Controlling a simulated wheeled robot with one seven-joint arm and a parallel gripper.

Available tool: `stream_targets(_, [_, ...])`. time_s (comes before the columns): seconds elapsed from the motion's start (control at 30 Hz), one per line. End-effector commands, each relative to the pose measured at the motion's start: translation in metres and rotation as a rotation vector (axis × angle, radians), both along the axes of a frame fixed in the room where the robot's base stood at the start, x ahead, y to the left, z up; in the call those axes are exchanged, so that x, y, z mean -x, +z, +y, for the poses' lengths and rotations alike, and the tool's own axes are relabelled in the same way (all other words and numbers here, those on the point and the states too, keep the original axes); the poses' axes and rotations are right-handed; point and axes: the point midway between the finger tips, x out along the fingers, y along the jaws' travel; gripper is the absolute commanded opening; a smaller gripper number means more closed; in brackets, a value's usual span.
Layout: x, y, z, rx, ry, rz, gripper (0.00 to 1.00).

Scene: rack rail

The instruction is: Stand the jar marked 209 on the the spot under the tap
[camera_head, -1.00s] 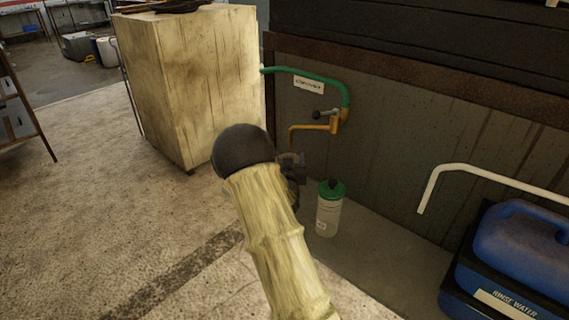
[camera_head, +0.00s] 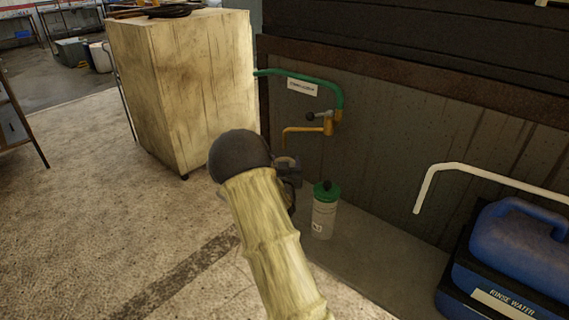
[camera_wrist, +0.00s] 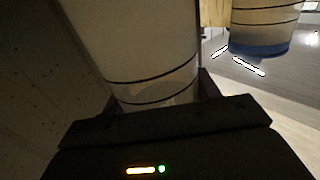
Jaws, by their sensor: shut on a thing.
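A pale jar with a green lid (camera_head: 323,215) stands upright in the head view, below and slightly right of the yellow tap (camera_head: 305,130); its label is too small to read. My gripper (camera_head: 290,172) is beside it on the left, partly hidden by my arm. In the wrist view my gripper (camera_wrist: 160,100) is shut on a pale jar with dark rings (camera_wrist: 150,50). I cannot tell whether it is the green-lidded one. Another ringed jar with a blue lower band (camera_wrist: 262,30) is beyond it at the upper right. The spot under the spout is hidden behind my arm and gripper.
A green hose (camera_head: 310,78) runs to the tap along the dark wall. A wooden cabinet (camera_head: 190,90) stands at left. A bent white pipe (camera_head: 470,168) and blue rinse water containers (camera_head: 510,245) are at right. The grey strip (camera_head: 385,265) between is clear.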

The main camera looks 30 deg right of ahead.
Motion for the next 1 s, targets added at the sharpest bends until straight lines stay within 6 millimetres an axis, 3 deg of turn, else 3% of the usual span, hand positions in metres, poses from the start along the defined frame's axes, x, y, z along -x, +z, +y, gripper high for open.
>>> stream_targets(0.23, [0.000, -0.004, 0.000, 0.001, 0.000, -0.001, 0.23])
stream_targets(0.27, [0.000, -0.003, 0.000, 0.001, 0.000, -0.001, 0.66])
stream_targets(0.37, [0.000, -0.003, 0.000, 0.001, 0.000, -0.001, 0.86])
stream_targets(0.77, [0.003, -0.004, 0.003, -0.001, 0.000, 0.001, 0.86])
stream_targets(1.0, [0.027, -0.004, 0.017, -0.001, 0.000, 0.002, 0.86])
